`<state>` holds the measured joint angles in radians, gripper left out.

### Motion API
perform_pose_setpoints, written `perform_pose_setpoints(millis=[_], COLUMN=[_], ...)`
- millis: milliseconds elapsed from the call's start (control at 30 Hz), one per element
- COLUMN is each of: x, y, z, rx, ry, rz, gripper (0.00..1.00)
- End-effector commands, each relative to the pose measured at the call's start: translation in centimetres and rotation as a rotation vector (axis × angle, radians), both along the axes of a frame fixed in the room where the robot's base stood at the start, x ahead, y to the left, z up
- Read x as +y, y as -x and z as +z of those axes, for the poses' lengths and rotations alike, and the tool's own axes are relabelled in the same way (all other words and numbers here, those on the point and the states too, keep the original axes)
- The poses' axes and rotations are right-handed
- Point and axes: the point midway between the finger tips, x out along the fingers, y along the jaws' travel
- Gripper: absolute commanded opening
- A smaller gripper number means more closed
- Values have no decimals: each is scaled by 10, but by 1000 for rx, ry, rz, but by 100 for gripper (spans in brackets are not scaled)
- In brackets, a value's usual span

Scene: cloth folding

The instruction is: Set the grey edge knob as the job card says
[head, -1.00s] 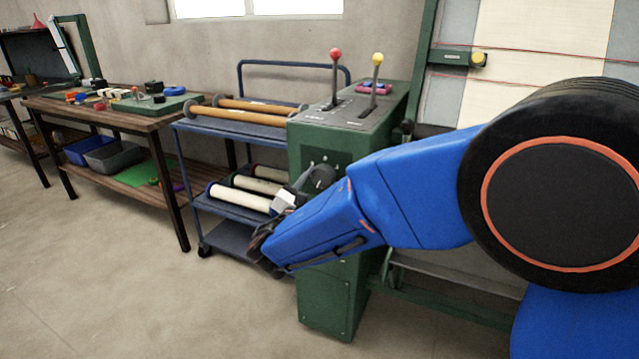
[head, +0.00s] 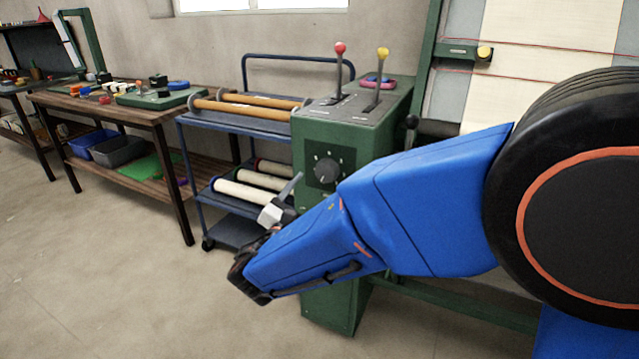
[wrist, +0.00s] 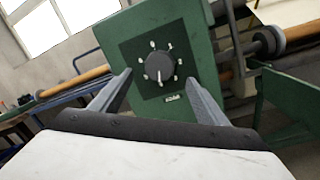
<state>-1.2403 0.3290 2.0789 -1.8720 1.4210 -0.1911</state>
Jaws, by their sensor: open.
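A round dark grey knob (head: 327,171) sits on the front face of the green control cabinet (head: 345,132). In the wrist view the knob (wrist: 159,67) is centred on a dark plate with several pale marks around it. A light pointer line on it points roughly down in that picture. A small label (wrist: 172,98) below it is too small to read. My gripper (wrist: 158,90) is open and empty, with its fingers apart below and to either side of the knob, not touching it. In the head view my gripper (head: 286,198) is low and left of the knob. I cannot make out a job card.
Two levers, one red-topped (head: 340,47) and one yellow-topped (head: 383,52), rise from the cabinet top. A pink and blue item (head: 377,81) lies behind them. A blue trolley (head: 235,125) with rolls stands close left. A workbench (head: 150,113) stands farther left.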

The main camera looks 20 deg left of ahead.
Motion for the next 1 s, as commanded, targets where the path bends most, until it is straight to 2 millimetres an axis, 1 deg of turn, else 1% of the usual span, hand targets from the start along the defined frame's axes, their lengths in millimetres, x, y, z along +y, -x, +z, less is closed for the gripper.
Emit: perform_pose_setpoints(millis=[33,100,300,400,500,700,1000], x=[1,1,1,1,1,0,0], y=[11,25,63,78,89,99,99], z=[-1,-3,-6,-7,-8,-9,-9], rx=[-1,1,0,1,0,1,0], ry=[0,1,1,1,1,1,1], rz=[3,5,3,3,2,0,0], gripper=[68,68,68,68,68,68,68])
